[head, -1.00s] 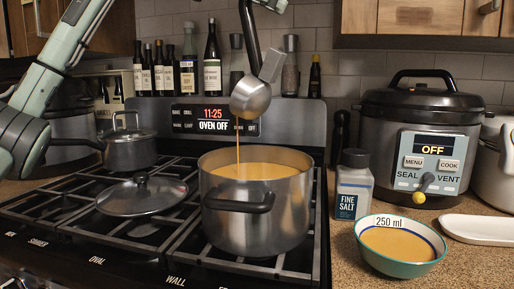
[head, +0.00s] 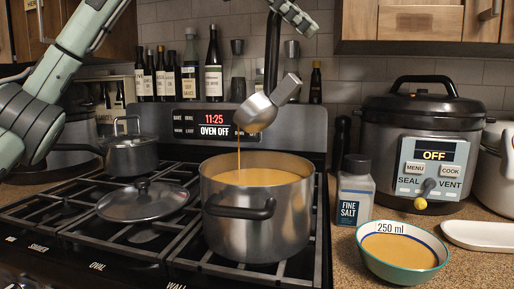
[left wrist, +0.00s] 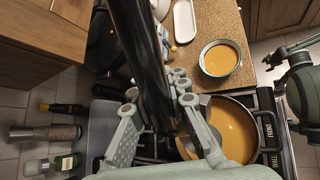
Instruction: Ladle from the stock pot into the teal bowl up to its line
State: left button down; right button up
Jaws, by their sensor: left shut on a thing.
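My left gripper (head: 292,14), at the top of the head view, is shut on the ladle's dark handle; it also shows in the left wrist view (left wrist: 158,104). The steel ladle (head: 256,112) hangs tilted above the stock pot (head: 258,218), and a thin orange stream falls from it into the pot. The pot holds orange soup. The teal bowl (head: 402,272) stands on the counter right of the stove with orange soup in it. Its "250 ml" mark shows on the inner wall above the soup surface.
A salt jar (head: 355,190) stands between pot and bowl. A pressure cooker (head: 422,125) and a white tray (head: 480,235) are behind and right of the bowl. A loose lid (head: 142,201) and a small saucepan (head: 130,152) are on the left burners. Bottles line the back.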

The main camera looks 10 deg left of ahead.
pick_arm(q)
jog(key=s+d+f+m+t+y, duration=0.2)
jog(key=s+d+f+m+y, duration=0.1)
jog(key=d+f+y, duration=0.5)
jog(key=shift+s+d+f, duration=0.45)
jog(key=shift+d+f, duration=1)
jog(key=shift+d, duration=0.25)
notch_tip(320, 180, up, 6)
dwell(0.5)
